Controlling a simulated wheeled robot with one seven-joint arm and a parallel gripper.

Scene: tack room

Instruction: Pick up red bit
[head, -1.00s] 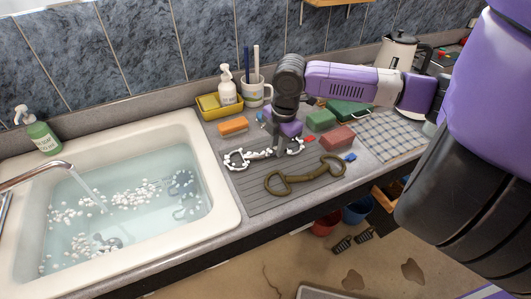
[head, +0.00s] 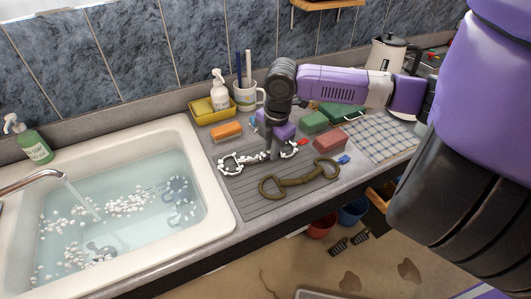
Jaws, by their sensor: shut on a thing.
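A pale metal bit flecked with white foam (head: 231,164) lies on the grey ridged draining mat, with a ring at each end. A small red tag (head: 303,142) shows at its right end; I cannot tell if it is attached. My gripper (head: 272,155) points down from above and is shut on the middle of this bit's bar. The fingers hide part of the bar. The bit seems to be still at mat level. A brown-olive bit (head: 301,181) lies nearer the front of the mat, with a small blue tag (head: 344,159) by its right ring.
A water-filled sink (head: 221,211) with foam and submerged bits is at left. An orange sponge (head: 227,131), yellow tray (head: 203,121), soap bottle (head: 219,93) and mug (head: 245,98) stand behind. Green (head: 314,122) and red blocks (head: 331,140) lie right of my gripper, before a checked cloth (head: 381,137).

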